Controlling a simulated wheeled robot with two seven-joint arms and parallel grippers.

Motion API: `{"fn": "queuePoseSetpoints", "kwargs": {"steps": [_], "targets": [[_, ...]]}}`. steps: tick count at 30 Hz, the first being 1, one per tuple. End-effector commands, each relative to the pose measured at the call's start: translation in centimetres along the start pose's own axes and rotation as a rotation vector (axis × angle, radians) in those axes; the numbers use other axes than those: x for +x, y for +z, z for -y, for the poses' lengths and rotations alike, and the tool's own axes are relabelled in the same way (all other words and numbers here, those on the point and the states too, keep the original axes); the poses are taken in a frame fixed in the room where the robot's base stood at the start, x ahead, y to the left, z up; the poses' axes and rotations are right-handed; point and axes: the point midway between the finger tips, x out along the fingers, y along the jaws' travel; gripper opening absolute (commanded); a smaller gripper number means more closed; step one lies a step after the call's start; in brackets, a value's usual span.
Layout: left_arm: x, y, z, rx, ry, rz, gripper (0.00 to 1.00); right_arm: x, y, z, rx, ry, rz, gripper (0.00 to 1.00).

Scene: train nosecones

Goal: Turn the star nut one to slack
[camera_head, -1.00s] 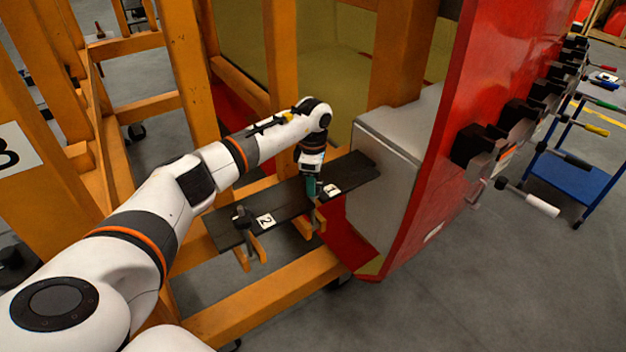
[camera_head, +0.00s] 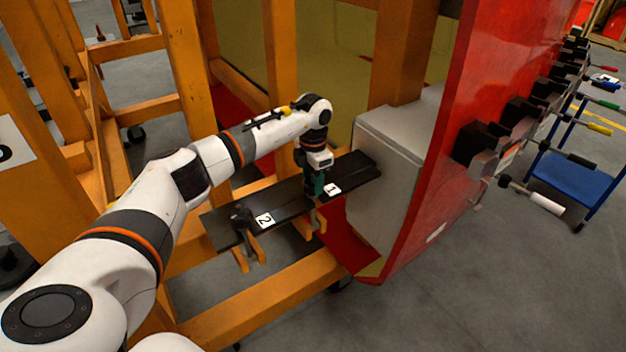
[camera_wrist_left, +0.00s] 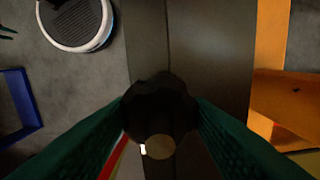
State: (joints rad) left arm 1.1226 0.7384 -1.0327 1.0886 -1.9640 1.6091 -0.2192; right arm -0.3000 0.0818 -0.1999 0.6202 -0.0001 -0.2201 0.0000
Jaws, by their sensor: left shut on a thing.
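The star nut one, a dark lobed knob (camera_wrist_left: 160,105), sits on the dark plank (camera_wrist_left: 205,50) in the left wrist view. My left gripper (camera_head: 314,193) points down onto it, with its green fingers on both sides of the nut, shut on it. In the head view the gripper hides the nut, beside the white label 1 (camera_head: 332,188). A second star nut (camera_head: 241,215) stands free on the plank (camera_head: 287,199), next to the label 2 (camera_head: 264,219). My right gripper is not in view.
Orange frame beams (camera_head: 275,306) surround the plank in front and behind. A grey box (camera_head: 385,170) and the red nosecone panel (camera_head: 430,200) stand right of it. A blue cart (camera_head: 575,180) is farther right. The grey floor at lower right is clear.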

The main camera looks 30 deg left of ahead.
Motion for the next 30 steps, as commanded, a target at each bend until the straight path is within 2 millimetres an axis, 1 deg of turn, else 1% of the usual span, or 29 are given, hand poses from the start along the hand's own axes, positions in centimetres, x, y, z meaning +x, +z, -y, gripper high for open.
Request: {"fn": "queuePoseSetpoints", "kwargs": {"steps": [9,22,23,24,26,27,30], "targets": [[-0.11,-0.06,0.03,-0.087,-0.001,-0.003,0.23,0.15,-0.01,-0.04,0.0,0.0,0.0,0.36],[-0.14,-0.06,0.06,-0.098,-0.001,-0.003,0.23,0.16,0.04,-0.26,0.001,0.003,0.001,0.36],[-0.14,-0.06,0.06,-0.098,-0.001,-0.003,0.49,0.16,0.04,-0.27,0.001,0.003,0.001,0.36],[-0.14,-0.06,0.06,-0.098,-0.001,-0.003,0.56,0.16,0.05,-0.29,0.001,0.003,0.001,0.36],[-0.13,-0.05,0.06,-0.097,-0.001,-0.003,0.66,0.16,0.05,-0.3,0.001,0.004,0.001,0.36],[-0.11,-0.05,0.05,-0.097,-0.001,-0.003,0.68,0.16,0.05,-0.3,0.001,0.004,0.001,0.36],[-0.08,-0.03,0.04,-0.096,-0.001,-0.002,0.68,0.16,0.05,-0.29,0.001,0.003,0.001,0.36]]}}
